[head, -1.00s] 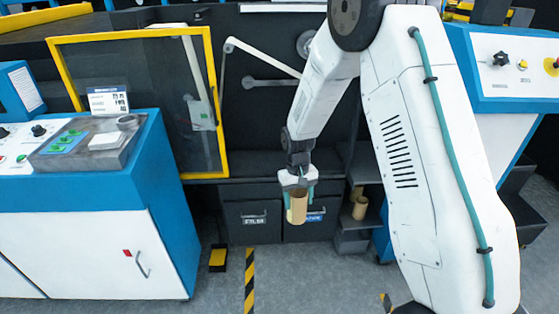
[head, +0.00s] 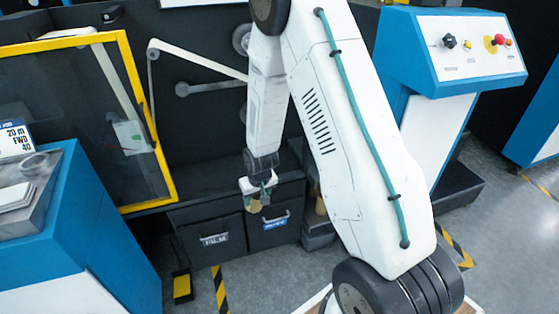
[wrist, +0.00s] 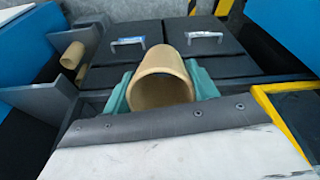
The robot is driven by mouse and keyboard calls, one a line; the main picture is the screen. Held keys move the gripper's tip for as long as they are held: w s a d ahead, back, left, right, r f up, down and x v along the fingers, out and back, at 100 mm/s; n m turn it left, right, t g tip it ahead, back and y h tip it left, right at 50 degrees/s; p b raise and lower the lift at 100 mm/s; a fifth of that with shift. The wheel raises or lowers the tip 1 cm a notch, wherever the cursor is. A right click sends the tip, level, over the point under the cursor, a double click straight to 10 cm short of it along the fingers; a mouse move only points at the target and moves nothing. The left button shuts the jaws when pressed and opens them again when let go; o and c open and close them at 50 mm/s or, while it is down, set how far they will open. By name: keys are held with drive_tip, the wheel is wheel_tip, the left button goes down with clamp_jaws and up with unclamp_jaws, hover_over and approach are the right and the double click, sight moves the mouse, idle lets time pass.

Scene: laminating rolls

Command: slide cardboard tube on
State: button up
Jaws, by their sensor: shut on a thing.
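A tan cardboard tube (head: 254,206) is held at the end of my arm, in front of the dark drawer cabinet. In the wrist view the tube (wrist: 160,88) shows its open end between two teal fingers, one on each side. My gripper (head: 262,194) is shut on it; it also shows in the wrist view (wrist: 161,80). Another tan tube (wrist: 73,55) is at the left in the wrist view, in a dark shelf unit; in the head view that tube (head: 320,206) is partly hidden by my arm. Which shaft takes the tube is unclear.
Dark drawers (head: 212,236) with handles stand below the machine. Grey rollers (head: 182,89) and a light web strip are on its dark wall. A yellow-framed guard (head: 172,186) is at left. Blue consoles (head: 400,62) flank both sides. Grey floor with striped tape lies in front.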

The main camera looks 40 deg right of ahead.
drive_tip(key=w+d+f+m+t+h, duration=0.1)
drive_tip(key=d+f+t, duration=0.1)
drive_tip(key=d+t, duration=0.15)
drive_tip(key=d+f+t+h, duration=0.1)
drive_tip(key=d+f+t, duration=0.15)
drive_tip(key=d, duration=0.25)
drive_tip(key=w+d+r+t+h, duration=0.1)
drive_tip(key=d+r+t, duration=0.1)
drive_tip(key=r+t, duration=0.3)
drive_tip(key=w+d+r+t+h, duration=0.1)
drive_tip(key=w+d+r+t, duration=0.1)
drive_tip(key=r, duration=0.5)
drive_tip(key=shift+m, duration=0.4)
drive_tip(key=shift+w+r+x, duration=0.1)
drive_tip(key=shift+r+x, duration=0.3)
drive_tip(key=shift+x, duration=3.2)
drive_tip(key=shift+w+r+x, duration=0.1)
drive_tip(key=shift+r+x, duration=0.35)
drive_tip(key=shift+x, duration=3.15)
drive_tip(key=shift+r+x, duration=0.4)
drive_tip(key=shift+x, duration=3.2)
drive_tip(key=shift+a, duration=0.1)
drive_tip(key=o, duration=1.1)
drive_tip(key=shift+c, duration=0.2)
